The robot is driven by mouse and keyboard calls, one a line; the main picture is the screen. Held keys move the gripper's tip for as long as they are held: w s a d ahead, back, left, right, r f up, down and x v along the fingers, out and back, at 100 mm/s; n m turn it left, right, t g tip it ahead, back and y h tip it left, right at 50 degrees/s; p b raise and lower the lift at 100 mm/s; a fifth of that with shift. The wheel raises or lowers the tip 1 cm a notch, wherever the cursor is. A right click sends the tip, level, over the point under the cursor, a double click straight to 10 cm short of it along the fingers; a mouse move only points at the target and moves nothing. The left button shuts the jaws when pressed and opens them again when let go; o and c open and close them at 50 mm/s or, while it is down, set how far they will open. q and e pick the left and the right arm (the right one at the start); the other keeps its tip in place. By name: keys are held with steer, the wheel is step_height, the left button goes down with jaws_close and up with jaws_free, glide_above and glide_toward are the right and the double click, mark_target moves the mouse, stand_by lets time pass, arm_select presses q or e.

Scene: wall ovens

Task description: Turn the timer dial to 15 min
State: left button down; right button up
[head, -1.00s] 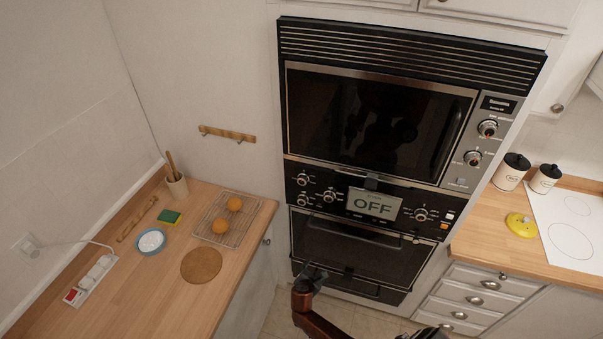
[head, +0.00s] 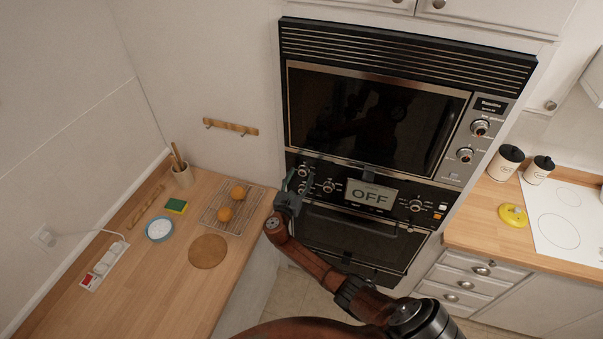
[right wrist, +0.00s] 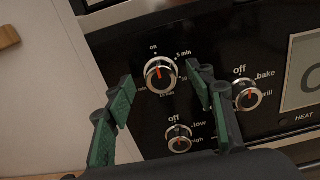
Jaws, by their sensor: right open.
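The timer dial (right wrist: 160,75) is the upper left knob on the black control panel, a chrome ring with a red pointer. Its pointer is close to upright, near the "on" mark, with "5 min" to its upper right; the lower markings are too small to read. The dial also shows in the head view (head: 304,172). My right gripper (right wrist: 160,84) is open, one green-padded finger left of the dial and the other right of it, with no contact visible. In the head view it (head: 289,195) is at the panel's left edge. My left gripper is not in view.
Below the timer is an "off" knob (right wrist: 179,138); to its right is a bake/grill knob (right wrist: 248,95). The panel display (head: 370,195) reads OFF. The left counter (head: 150,285) holds a cooling rack (head: 215,222) with two orange round things. An oven handle is below the panel.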

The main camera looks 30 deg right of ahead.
steer(key=shift+w+d, duration=0.4)
steer(key=shift+d, duration=0.05)
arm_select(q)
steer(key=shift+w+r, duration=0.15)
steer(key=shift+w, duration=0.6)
arm_select(e)
steer(key=shift+d, duration=0.1)
steer(key=shift+c, duration=0.6)
steer(key=c, duration=1)
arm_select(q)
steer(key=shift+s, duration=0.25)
arm_select(e)
steer(key=shift+c, duration=0.2)
